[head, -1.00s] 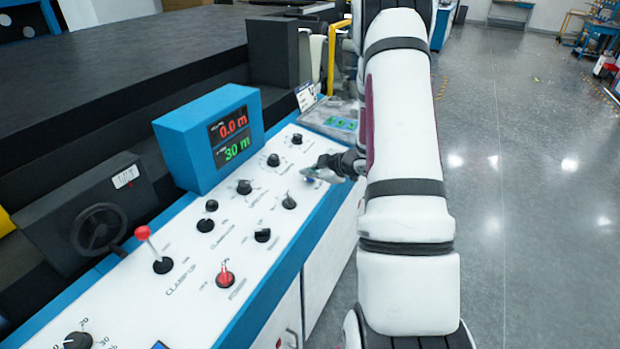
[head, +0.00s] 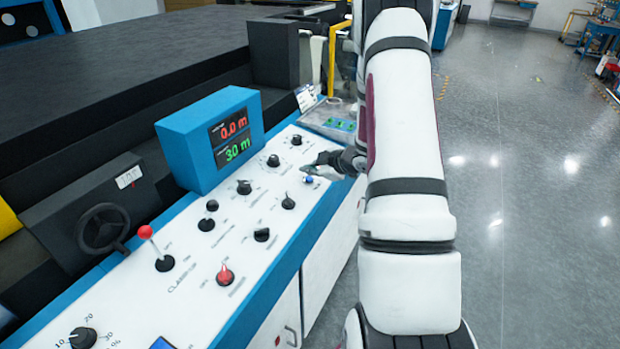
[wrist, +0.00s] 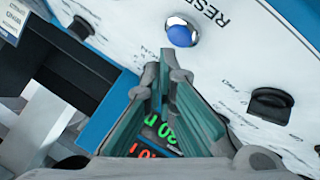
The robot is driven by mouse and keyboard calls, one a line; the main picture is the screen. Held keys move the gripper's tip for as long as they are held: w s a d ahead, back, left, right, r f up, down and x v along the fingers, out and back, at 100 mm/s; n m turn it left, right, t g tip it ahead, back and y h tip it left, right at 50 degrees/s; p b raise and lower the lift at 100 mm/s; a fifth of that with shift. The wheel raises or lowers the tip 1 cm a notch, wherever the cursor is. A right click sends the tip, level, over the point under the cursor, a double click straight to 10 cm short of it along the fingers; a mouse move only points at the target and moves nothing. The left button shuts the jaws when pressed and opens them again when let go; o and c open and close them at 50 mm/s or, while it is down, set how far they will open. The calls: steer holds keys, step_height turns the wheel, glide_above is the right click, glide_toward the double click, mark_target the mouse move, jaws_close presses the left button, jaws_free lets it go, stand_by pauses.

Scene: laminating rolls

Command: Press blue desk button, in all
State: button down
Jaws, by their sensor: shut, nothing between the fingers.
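The blue button (head: 309,180) sits on the white control desk top (head: 195,275), near its right edge. In the wrist view the blue button (wrist: 180,36) is a round cap in a pale metal ring, next to lettering that starts "RES". My gripper (head: 312,170) is just above and behind the button in the head view, with a visible gap. In the wrist view my gripper (wrist: 168,72) has its fingertips together, apart from the button and below it in the picture. Nothing is held. I cannot tell from these views whether the button is pressed in.
Several black knobs (head: 244,187) stand around the button. A red-knobbed lever (head: 146,233) and a red switch (head: 225,275) are nearer. A blue display box (head: 208,138) stands behind the desk top. A green-marked panel (head: 338,124) lies past the button. Floor (head: 530,230) on the right is clear.

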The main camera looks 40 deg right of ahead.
steer(key=r+p, duration=0.2)
steer(key=r, duration=0.1)
steer(key=r+p, duration=0.1)
steer(key=r, duration=0.1)
steer(key=shift+s+d+p, duration=0.15)
steer(key=shift+s+p, duration=0.2)
steer(key=shift+s, duration=0.05)
stand_by(0.8)
